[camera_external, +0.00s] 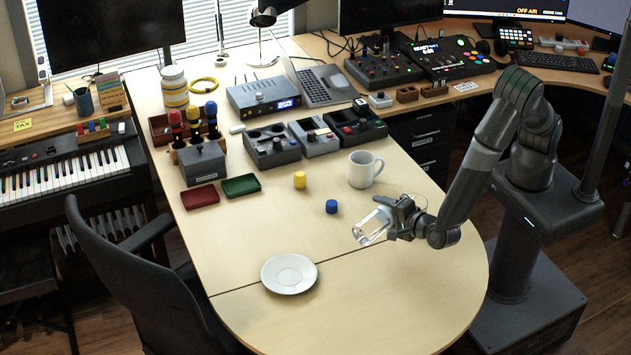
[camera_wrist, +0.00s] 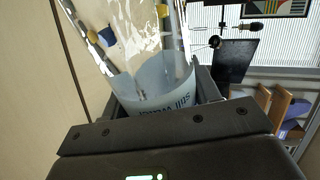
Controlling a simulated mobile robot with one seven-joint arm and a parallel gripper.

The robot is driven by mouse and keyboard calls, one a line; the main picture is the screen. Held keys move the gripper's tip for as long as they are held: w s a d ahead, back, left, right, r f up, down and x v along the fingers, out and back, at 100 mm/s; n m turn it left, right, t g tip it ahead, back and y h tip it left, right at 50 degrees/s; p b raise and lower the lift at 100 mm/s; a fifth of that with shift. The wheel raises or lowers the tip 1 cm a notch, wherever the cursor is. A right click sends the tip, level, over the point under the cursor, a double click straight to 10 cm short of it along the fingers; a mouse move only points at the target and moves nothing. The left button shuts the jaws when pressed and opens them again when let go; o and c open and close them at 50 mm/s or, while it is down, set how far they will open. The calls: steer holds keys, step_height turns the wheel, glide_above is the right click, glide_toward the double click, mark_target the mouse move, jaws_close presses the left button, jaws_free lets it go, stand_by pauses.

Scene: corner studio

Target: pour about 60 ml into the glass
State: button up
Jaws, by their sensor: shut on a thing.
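My gripper (camera_external: 392,214) is above the right part of the light wood table, shut on a clear bottle (camera_external: 368,228). The bottle is tilted well over, its far end towards the lower left. In the wrist view the bottle (camera_wrist: 125,35) fills the upper left, with a pale blue band and dark lettering that seems to read "still water". I cannot make out the water level or any stream. I cannot pick out a separate glass in either view; one may be hidden behind or merged with the clear bottle.
A white mug (camera_external: 363,169) stands behind my gripper. A blue cap-like piece (camera_external: 331,206) and a yellow one (camera_external: 300,180) lie to its left. A white saucer (camera_external: 289,273) sits in front left. Audio boxes (camera_external: 272,146) stand farther back. The table's front is clear.

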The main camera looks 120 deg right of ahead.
steer(key=shift+w+m, duration=0.1)
steer(key=shift+m, duration=0.3)
stand_by(2.5)
steer(key=shift+w+f+n, duration=0.15)
steer(key=shift+f+n, duration=0.05)
steer(key=shift+n, duration=0.6)
steer(key=shift+w+a+f+n+g, duration=0.15)
steer(key=shift+w+f+n+g, duration=0.1)
steer(key=shift+f+n+g, duration=0.2)
steer(key=shift+s+f+n, duration=0.1)
steer(key=shift+f+n, duration=0.25)
stand_by(1.0)
